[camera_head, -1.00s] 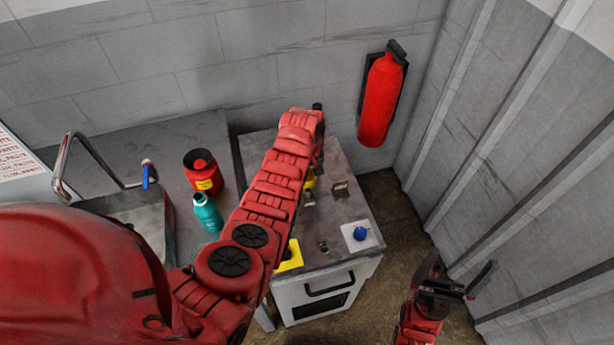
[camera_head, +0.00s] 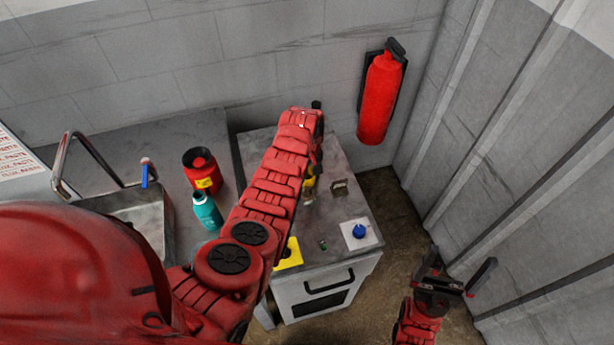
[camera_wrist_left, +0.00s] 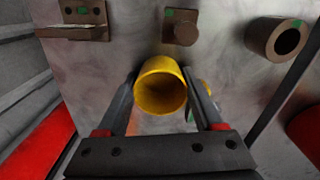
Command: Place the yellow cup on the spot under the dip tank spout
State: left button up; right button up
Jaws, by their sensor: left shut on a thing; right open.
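The yellow cup (camera_wrist_left: 160,90) is between the fingers of my left gripper (camera_wrist_left: 163,85) in the left wrist view, its round opening facing the camera. The gripper is shut on it. In the head view the cup (camera_head: 309,184) is a small yellow patch over the grey cabinet top, mostly hidden behind my left arm. I cannot tell whether it touches the surface. A metal basin (camera_head: 150,212) with a bent metal tube (camera_head: 75,150) and a blue handle stands at the left; I cannot tell whether this is the dip tank. My right gripper (camera_head: 461,264) is open and empty at the lower right.
The grey cabinet (camera_head: 340,215) carries a yellow square plate (camera_head: 289,256), a blue knob (camera_head: 359,231) and a small bracket (camera_head: 340,186). A red canister (camera_head: 202,172) and a teal bottle (camera_head: 207,213) stand left of my arm. A red extinguisher (camera_head: 380,98) hangs on the wall.

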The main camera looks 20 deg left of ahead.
aim_at(308, 173)
pick_arm(q)
jog(key=shift+r+b, duration=0.4)
jog(key=shift+r, duration=0.25)
notch_tip(308, 173, up, 6)
jog(key=b, duration=0.2)
jog(key=shift+w+f+b, duration=0.1)
jog(key=shift+f+b, duration=0.1)
jog(key=shift+b, duration=0.15)
notch_tip(308, 173, up, 2)
jog(key=shift+r+p, duration=0.1)
jog(key=shift+p, duration=0.75)
jog(key=shift+r+p, duration=0.3)
jog(key=shift+r, duration=0.2)
jog(key=shift+w+a+b, duration=0.1)
jog(key=shift+b, duration=0.2)
notch_tip(308, 173, up, 6)
jog(key=w+d+m+b, duration=0.1)
jog(key=d+m+b, duration=0.1)
jog(key=m+b, duration=0.6)
jog(key=b, duration=0.3)
jog(key=shift+w+m, duration=0.2)
jog(key=shift+m, duration=0.1)
